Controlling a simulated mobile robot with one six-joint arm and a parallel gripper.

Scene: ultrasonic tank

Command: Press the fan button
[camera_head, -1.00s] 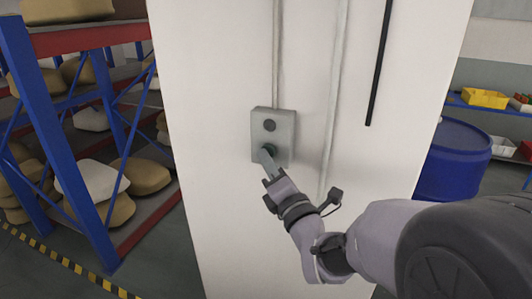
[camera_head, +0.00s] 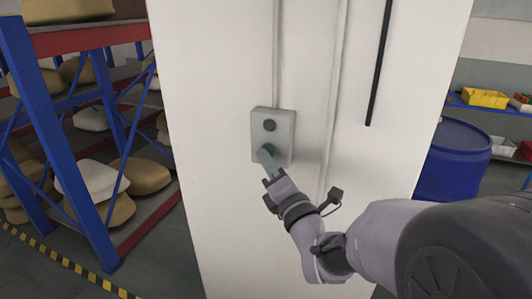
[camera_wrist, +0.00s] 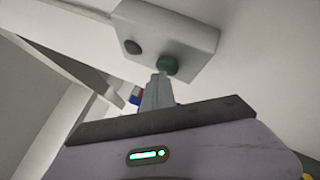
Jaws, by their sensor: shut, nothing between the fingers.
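A grey control box (camera_head: 286,124) is mounted on the white pillar. My gripper (camera_head: 264,152) is shut and empty. No label is readable on either button.
The white pillar (camera_head: 220,200) has thin vertical conduits and a black strip (camera_head: 379,65). A blue rack (camera_head: 30,90) with sacks stands at left. A blue barrel (camera_head: 455,160) and a shelf with a yellow bin (camera_head: 485,98) are at right.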

